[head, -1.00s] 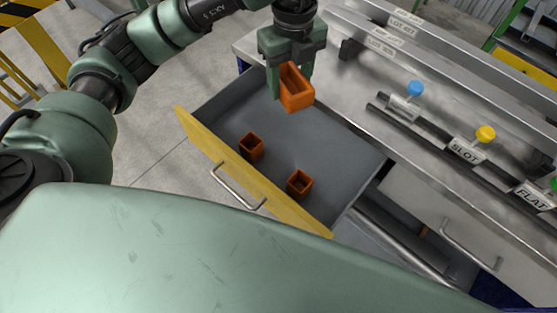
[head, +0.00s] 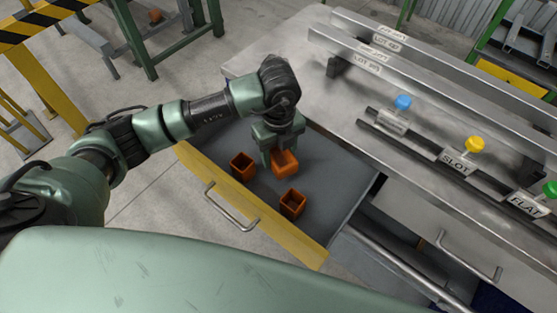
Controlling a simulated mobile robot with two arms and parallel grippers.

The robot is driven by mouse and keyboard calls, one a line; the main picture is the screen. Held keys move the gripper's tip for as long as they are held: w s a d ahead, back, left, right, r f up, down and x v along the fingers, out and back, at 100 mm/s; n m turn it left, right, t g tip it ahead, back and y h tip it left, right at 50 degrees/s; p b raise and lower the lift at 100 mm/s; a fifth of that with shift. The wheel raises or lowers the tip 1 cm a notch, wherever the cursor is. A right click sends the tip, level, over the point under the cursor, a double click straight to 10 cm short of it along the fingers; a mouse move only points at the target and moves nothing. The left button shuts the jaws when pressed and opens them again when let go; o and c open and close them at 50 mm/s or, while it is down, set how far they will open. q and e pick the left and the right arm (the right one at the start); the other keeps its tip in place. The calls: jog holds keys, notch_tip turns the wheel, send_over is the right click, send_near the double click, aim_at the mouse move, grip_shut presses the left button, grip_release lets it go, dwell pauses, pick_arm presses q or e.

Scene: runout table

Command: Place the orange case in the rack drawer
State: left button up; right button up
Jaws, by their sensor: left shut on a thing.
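The rack drawer (head: 335,184) is pulled open, with a yellow front and a grey inside. My left gripper (head: 277,160) is shut on an orange case (head: 285,164) and holds it in the drawer area, near the back left. I cannot tell whether the case touches the drawer floor. Two other open-topped orange cases stand in the drawer: one on the left (head: 243,167), close to the held case, and one nearer the front (head: 293,204). The fingers partly hide behind the held case. My right gripper is not in view.
The steel table (head: 275,52) borders the drawer behind. Rails on it carry a blue knob (head: 403,103), a yellow knob (head: 475,144) and a green knob (head: 550,188). A closed drawer is at the right. The drawer's right part is clear.

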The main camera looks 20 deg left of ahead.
aim_at(278, 160)
pick_arm(q)
notch_tip(278, 160, down, 4)
jog(key=shift+r, duration=0.2)
jog(key=shift+f, duration=0.1)
jog(key=shift+f, duration=0.15)
jog(key=o, duration=1.4)
jog(key=shift+o, duration=0.2)
jog(key=shift+r, duration=0.2)
notch_tip(278, 160, up, 12)
jog(key=shift+b, duration=0.4)
